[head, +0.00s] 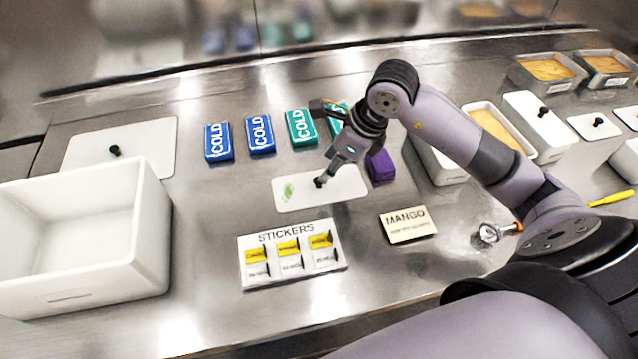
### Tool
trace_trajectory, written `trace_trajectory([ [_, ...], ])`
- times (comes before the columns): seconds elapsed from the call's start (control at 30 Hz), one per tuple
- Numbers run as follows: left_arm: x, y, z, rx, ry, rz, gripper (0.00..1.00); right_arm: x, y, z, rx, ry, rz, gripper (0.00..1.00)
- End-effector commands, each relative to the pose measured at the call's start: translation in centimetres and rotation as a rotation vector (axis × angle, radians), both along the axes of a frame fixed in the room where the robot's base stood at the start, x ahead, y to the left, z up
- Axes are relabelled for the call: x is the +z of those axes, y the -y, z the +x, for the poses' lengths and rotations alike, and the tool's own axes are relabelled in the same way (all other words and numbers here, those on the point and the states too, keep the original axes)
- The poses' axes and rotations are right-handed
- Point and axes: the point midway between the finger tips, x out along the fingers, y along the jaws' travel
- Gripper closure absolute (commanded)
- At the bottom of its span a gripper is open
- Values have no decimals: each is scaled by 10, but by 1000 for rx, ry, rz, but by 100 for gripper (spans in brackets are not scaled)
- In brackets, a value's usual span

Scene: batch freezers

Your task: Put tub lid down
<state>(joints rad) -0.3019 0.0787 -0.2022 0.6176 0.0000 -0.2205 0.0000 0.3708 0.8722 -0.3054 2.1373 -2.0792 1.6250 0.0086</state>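A white tub lid (345,190) with a green smear on its left part is at the middle of the counter. It looks level, flat on the steel or just above it; I cannot tell which. My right gripper (321,182) reaches down to the lid's dark knob, with its narrow fingers close together around it. My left gripper is not in view.
Blue and teal COLD packs (261,135) stand behind the lid, and a purple block (381,166) is close to its right. A STICKERS board (292,255) and MANGO card (408,225) lie in front. A large white bin (140,235) stands left. Yellow-filled tubs (493,128) are right.

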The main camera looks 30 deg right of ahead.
Motion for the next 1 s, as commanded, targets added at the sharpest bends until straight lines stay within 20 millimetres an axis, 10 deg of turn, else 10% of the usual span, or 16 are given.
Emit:
trace_trajectory([
  [0.67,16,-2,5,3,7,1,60,-47,-20,13,1,0,0,58],
  [1.0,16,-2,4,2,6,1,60,-46,-20,13,1,0,0,80],
])
